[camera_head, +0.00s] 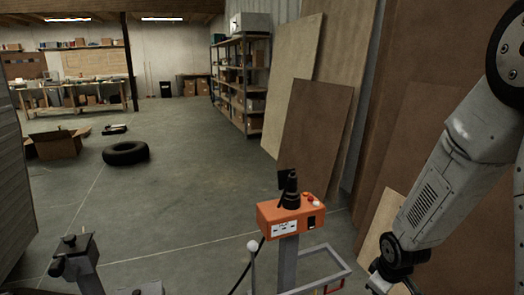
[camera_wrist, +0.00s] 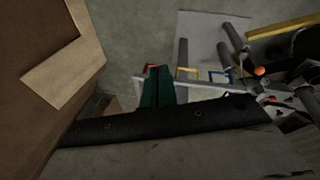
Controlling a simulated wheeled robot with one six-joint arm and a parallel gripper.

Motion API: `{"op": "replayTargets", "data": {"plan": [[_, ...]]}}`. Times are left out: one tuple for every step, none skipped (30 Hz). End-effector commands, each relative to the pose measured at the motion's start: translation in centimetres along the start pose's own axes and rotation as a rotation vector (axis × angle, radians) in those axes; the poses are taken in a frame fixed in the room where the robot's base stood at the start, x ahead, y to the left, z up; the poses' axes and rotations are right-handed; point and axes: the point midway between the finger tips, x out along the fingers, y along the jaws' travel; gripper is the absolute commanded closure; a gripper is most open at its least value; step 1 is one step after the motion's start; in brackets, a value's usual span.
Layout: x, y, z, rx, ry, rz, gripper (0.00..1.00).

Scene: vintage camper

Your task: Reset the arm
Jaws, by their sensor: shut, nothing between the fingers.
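My gripper (camera_wrist: 158,74) shows in the wrist view as a pair of dark green fingers, closed together with nothing between them. It hangs over the grey floor. In the head view my arm comes down along the right side, and its wrist end is cut off by the bottom edge, so the fingers cannot be made out there.
An orange box (camera_head: 290,216) with buttons stands on a grey post in front. Brown and tan boards (camera_head: 314,128) lean at the right, close to my arm. A tire (camera_head: 126,153) and an open carton (camera_head: 56,145) lie left. The middle floor is clear.

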Motion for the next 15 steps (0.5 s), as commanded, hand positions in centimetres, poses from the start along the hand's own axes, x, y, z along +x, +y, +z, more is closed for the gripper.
{"op": "replayTargets", "data": {"plan": [[-2.6,-0.3,0.7,0.070,-0.046,-0.013,1.00],[-3.9,-0.6,1.2,0.115,-0.079,-0.024,1.00],[-5.7,-1.1,2.0,0.171,-0.120,-0.039,1.00],[-7.0,-1.6,2.5,0.211,-0.149,-0.049,1.00],[-8.4,-2.0,3.0,0.251,-0.176,-0.058,1.00],[-10.2,-2.6,3.7,0.301,-0.211,-0.070,1.00],[-11.5,-3.1,4.2,0.337,-0.234,-0.078,1.00],[-12.9,-3.7,4.7,0.372,-0.255,-0.085,1.00],[-14.6,-4.4,5.4,0.415,-0.282,-0.094,1.00],[-15.9,-4.9,5.8,0.446,-0.300,-0.101,1.00],[-17.2,-5.5,6.3,0.475,-0.316,-0.107,1.00],[-18.9,-6.2,6.9,0.510,-0.334,-0.114,1.00],[-20.1,-6.8,7.3,0.534,-0.346,-0.120,1.00],[-21.2,-7.4,7.8,0.556,-0.355,-0.125,1.00],[-22.8,-8.1,8.3,0.582,-0.364,-0.130,1.00]]}}
